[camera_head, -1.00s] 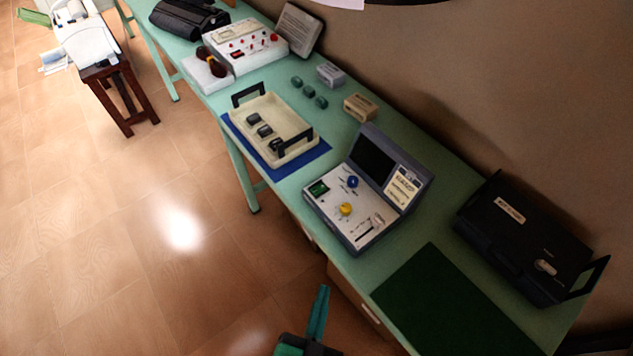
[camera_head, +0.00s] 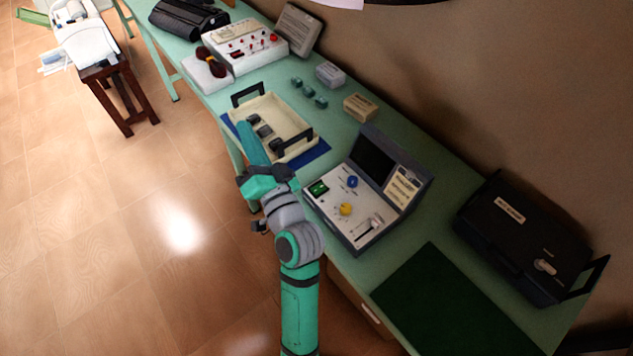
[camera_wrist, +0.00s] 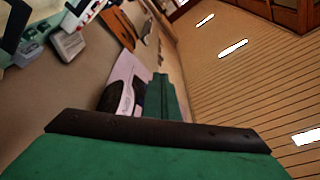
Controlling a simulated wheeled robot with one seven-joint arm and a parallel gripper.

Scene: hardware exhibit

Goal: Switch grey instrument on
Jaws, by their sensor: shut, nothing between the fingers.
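The grey instrument (camera_head: 352,238) stands on the green bench in the head view. Its sloping panel has a green switch (camera_head: 318,188) at the upper left, a blue knob (camera_head: 352,181) and a yellow knob (camera_head: 346,209). A dark screen (camera_head: 372,160) is on its raised back. My gripper (camera_head: 246,128) is shut and empty, to the left of the instrument, apart from it and in front of the cream tray. Its green fingers also show in the wrist view (camera_wrist: 163,97), where I cannot make out the instrument.
The cream tray (camera_head: 292,117) with black handles sits on a blue mat (camera_head: 318,152). Small boxes (camera_head: 360,107) stand behind it. A black case (camera_head: 525,235) and a bare dark green mat (camera_head: 450,305) lie right of the instrument. A white red-knobbed device (camera_head: 246,62) stands farther back.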

